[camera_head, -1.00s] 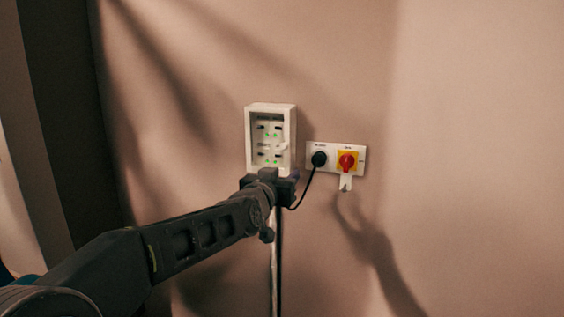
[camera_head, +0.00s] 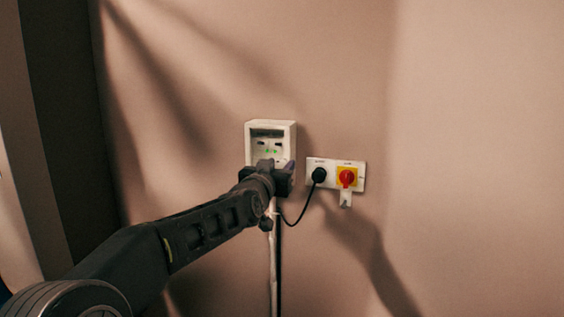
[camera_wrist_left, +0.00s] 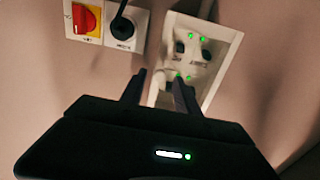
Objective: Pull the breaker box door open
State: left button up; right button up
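The white breaker box (camera_head: 285,129) is on the wall at the middle of the head view. Its front shows dark switches and green lights; the door looks closed or clear, I cannot tell which. My left gripper (camera_head: 268,173) covers the lower part of the box. In the left wrist view the breaker box (camera_wrist_left: 220,45) is ahead, and my left gripper (camera_wrist_left: 160,78) has its two dark fingers apart at the box's left edge. A pale piece, perhaps the door handle (camera_wrist_left: 158,88), shows between them. Contact cannot be told. My right gripper is not in view.
Beside the box on the right is a white wall plate (camera_head: 332,165) with a black plug (camera_head: 319,175) and a red and yellow rotary switch (camera_head: 347,178). A black cord hangs from the plug near my gripper. The wall to the right is bare.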

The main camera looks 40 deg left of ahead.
pick_arm(q)
jog(key=shift+x, duration=1.05)
jog(key=shift+c, duration=0.4)
grip_shut()
